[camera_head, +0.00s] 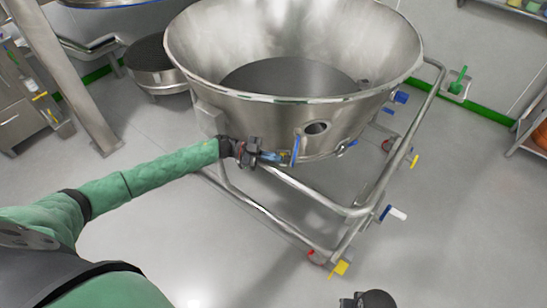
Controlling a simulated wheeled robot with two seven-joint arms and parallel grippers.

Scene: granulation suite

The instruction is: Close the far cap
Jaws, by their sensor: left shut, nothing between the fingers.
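A large steel bowl (230,100) stands on a tubular steel wheeled frame in the middle of the view. A round dark port (317,128) is in its near wall, with a blue upright handle (295,150) just left of it. I cannot make out which part is the far cap. My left gripper (268,156) is shut and empty at the bowl's lower near side, left of the blue handle; whether it touches the bowl is unclear. A black part at the bottom edge looks like my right gripper (368,299); its fingers are not clear.
The frame's rails (345,210) run below and right of the bowl, with colored caster levers at the corners. A dark-topped steel drum (155,70) stands behind left. A steel post (70,75) rises at left. The grey floor right of the frame is clear.

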